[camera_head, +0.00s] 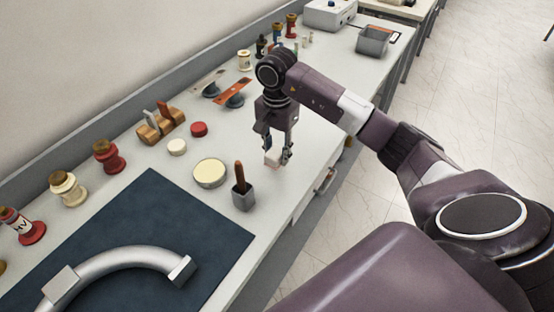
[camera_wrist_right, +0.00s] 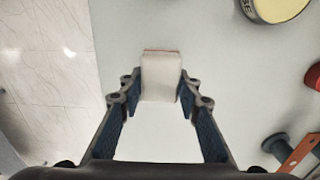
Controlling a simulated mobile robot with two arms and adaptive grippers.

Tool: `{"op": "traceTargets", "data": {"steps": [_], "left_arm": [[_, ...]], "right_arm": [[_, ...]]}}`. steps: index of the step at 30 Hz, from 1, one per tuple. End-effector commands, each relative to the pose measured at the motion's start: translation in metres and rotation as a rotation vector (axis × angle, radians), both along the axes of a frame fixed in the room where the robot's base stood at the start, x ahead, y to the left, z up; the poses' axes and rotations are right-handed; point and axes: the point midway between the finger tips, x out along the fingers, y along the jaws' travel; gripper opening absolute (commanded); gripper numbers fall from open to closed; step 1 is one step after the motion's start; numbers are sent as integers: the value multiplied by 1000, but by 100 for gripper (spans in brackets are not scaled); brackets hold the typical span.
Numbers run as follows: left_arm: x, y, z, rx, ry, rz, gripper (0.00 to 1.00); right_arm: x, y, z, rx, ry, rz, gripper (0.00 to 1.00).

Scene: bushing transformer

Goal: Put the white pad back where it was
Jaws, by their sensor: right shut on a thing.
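In the right wrist view the pad (camera_wrist_right: 160,78) sits between the two fingers of the gripper (camera_wrist_right: 160,97), above the pale bench top. I cannot tell whether its lower end touches the bench. My left gripper is not in view.
A grey cup with a brown-handled tool (camera_head: 243,196) and a round cream tin (camera_head: 209,173) stand left of the gripper. Red (camera_head: 199,129) and cream (camera_head: 177,147) discs lie behind. A dark mat (camera_head: 130,220) holds a curved metal pipe (camera_head: 125,262). Bench around the pad is clear.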

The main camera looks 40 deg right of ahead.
Motion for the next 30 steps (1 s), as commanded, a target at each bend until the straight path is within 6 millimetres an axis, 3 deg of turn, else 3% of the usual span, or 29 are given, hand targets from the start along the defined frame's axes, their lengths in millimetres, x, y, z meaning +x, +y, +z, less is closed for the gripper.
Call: {"op": "traceTargets", "data": {"steps": [5,12,23,24,28,30], "left_arm": [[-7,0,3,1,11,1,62],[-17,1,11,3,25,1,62],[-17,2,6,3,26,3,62],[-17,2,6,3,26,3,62],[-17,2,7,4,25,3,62],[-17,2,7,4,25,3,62]], "right_arm": [[0,0,-11,1,0,1,8],[-1,1,-42,1,2,-1,8],[0,0,-48,0,-2,1,8],[0,0,-49,1,-2,1,32],[0,0,-47,1,-2,1,46],[0,0,-47,1,-2,1,48]]}}
